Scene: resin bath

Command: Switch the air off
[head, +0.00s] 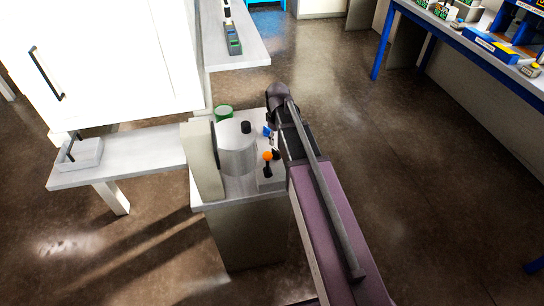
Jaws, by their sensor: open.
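A small lever with an orange ball knob (268,156) stands on a light grey block on the white bench, just left of my arm. A small blue part (267,131) sits behind it, partly covered by the arm. I cannot tell which of these two works the air. My gripper (277,153) is mostly hidden by my own arm; only a small dark part shows close to the right of the orange knob. It is open, and I see nothing in it. I cannot tell whether it touches the lever.
A clear cylindrical vessel (237,152) with a black knob stands left of the lever, against a pale upright panel (203,160). A green-rimmed round container (224,112) is behind. A grey tray (79,154) lies on the left bench. Open floor (400,200) lies to the right.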

